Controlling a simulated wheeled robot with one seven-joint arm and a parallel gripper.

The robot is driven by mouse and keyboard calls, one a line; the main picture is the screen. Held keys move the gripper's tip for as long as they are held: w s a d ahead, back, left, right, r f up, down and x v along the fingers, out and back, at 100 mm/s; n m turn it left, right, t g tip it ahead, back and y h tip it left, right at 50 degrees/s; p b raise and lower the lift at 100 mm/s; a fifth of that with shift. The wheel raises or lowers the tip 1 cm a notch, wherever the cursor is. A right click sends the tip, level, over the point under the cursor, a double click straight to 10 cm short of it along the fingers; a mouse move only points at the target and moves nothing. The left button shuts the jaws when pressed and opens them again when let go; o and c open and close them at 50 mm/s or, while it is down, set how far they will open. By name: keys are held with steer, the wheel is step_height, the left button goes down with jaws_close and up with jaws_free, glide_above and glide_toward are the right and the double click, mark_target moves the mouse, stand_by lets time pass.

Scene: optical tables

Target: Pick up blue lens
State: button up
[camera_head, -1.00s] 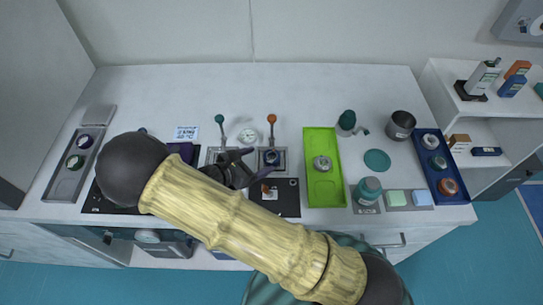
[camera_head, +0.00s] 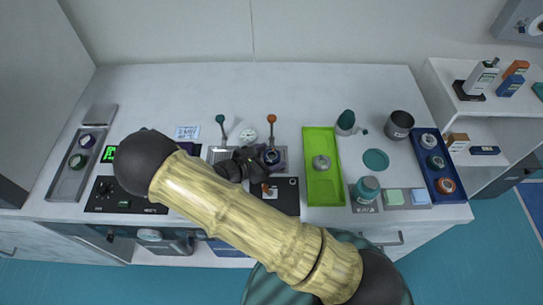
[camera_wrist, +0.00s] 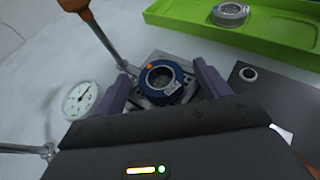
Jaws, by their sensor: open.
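My gripper (camera_wrist: 165,88) is open, with one purple finger on each side of the lens in the wrist picture. The fingers look apart from the ring; whether they touch it I cannot tell.
A post with an orange knob (camera_wrist: 118,65) stands close to the left finger, and a dial gauge (camera_wrist: 80,98) is at left. A green tray (camera_head: 324,195) holding a grey ring (camera_head: 321,163) lies to the right. The white bench is clear at the back.

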mark_target(269, 158)
steer(key=c, duration=1.1)
steer(key=shift+r, duration=0.1)
step_height(269, 158, up, 10)
steer(key=shift+f+b, duration=0.1)
steer(key=shift+b, duration=0.45)
